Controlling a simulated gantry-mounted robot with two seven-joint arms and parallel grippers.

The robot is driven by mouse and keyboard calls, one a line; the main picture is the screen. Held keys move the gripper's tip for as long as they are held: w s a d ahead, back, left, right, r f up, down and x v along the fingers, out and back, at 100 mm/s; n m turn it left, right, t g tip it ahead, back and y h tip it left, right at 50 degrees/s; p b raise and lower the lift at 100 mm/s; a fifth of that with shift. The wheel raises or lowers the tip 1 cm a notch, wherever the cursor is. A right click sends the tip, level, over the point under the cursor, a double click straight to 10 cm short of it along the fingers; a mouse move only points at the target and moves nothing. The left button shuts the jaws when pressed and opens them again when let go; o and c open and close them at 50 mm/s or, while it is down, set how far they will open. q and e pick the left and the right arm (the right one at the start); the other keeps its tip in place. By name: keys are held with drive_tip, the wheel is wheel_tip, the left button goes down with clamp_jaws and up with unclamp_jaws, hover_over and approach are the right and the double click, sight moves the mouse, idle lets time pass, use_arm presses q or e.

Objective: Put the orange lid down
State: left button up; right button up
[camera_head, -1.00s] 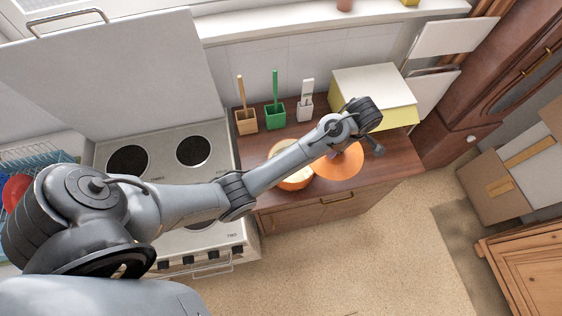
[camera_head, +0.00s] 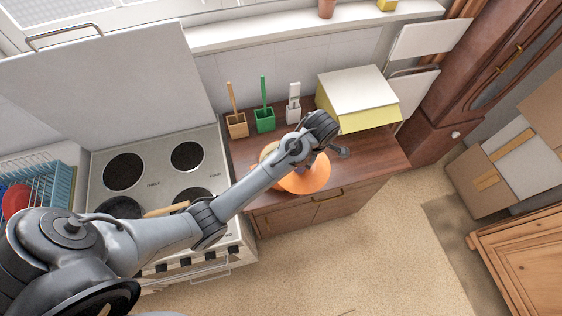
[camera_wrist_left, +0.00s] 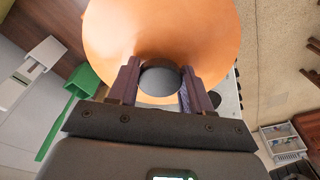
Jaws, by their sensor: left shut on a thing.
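The orange lid (camera_head: 308,178) is over the wooden counter, at its front part, in the head view. My left gripper (camera_wrist_left: 160,84) is shut on the lid's round grey knob (camera_wrist_left: 160,81), and the lid's broad orange face (camera_wrist_left: 165,28) fills the top of the left wrist view. In the head view my own arm hides most of the grip. An orange jar with a pale rim (camera_head: 266,153) shows only in part behind my arm and the lid. I cannot tell whether the lid touches it. My right gripper is in neither view.
A stove (camera_head: 150,165) with a wooden-handled pan (camera_head: 172,208) is at the left. A white-and-yellow box (camera_head: 358,95) stands behind. The counter's right part (camera_head: 375,155) is clear.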

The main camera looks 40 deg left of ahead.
use_arm(q)
drive_tip(key=shift+s+a, duration=0.1)
drive_tip(key=shift+s, duration=0.3)
drive_tip(key=shift+s+f+p, duration=0.3)
drive_tip(key=shift+s+p, duration=0.05)
drive_tip(key=shift+p, duration=0.05)
drive_tip(key=shift+s+f, duration=0.2)
drive_tip(key=shift+f, duration=0.05)
drive_tip(key=w+a+f+p, duration=0.2)
drive_tip(key=w+a+f, duration=0.2)
drive_tip(key=a+f, duration=0.6)
drive_tip(key=shift+w+a+f, duration=0.15)
drive_tip(key=shift+w+f, duration=0.1)
drive_tip(key=shift+f, duration=0.25)
drive_tip(key=shift+f, duration=0.1)
drive_tip(key=o, duration=1.1)
drive_tip(key=shift+o, duration=0.2)
